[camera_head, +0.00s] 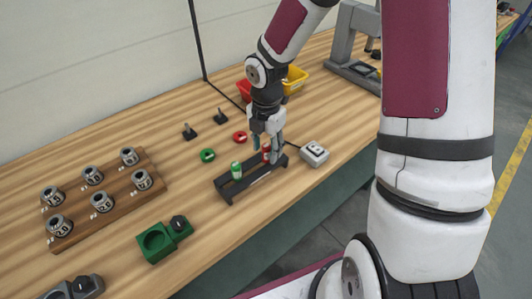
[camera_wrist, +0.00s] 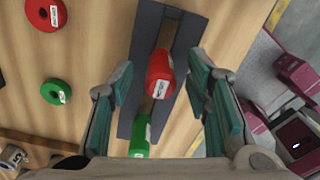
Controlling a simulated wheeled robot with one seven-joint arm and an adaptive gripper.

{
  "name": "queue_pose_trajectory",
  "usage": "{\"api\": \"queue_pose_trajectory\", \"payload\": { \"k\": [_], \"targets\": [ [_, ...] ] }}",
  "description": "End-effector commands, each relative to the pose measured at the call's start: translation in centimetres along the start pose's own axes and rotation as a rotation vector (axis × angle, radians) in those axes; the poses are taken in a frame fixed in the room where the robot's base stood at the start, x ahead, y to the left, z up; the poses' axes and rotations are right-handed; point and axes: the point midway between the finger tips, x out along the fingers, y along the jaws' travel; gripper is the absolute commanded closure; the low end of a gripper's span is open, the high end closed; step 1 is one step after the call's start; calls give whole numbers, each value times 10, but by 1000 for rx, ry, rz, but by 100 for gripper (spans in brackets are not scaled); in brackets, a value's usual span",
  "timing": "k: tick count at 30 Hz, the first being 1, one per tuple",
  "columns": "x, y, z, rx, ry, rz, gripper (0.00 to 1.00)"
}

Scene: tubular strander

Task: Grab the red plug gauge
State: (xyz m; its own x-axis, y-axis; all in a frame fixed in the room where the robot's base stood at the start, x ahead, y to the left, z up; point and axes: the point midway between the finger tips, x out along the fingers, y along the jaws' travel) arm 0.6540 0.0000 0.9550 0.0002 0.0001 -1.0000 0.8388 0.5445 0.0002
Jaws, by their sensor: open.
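The red plug gauge (camera_wrist: 160,72) is a red cylinder with a white label, standing in the dark rack (camera_head: 226,196). In the head view the red plug gauge (camera_head: 266,152) is partly hidden by my gripper (camera_head: 268,146). In the wrist view my gripper (camera_wrist: 160,88) is open, with one teal-padded finger on each side of the red plug gauge. Neither finger visibly presses on it.
A red ring (camera_head: 240,137) and a green ring (camera_head: 207,155) lie behind the rack. A grey box with buttons (camera_head: 314,154) stands to its right. A wooden block with several metal rings (camera_head: 115,190) and a green fixture (camera_head: 155,241) are to the left.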

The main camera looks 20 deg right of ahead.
Motion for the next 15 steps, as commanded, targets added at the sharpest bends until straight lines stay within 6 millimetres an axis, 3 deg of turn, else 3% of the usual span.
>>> {"api": "queue_pose_trajectory", "payload": {
  "k": [8,14,15],
  "targets": [
    [4,-1,0,0,-1,-1,56],
    [4,0,0,0,0,-1,99],
    [4,0,0,0,0,-1,100]
  ]
}}
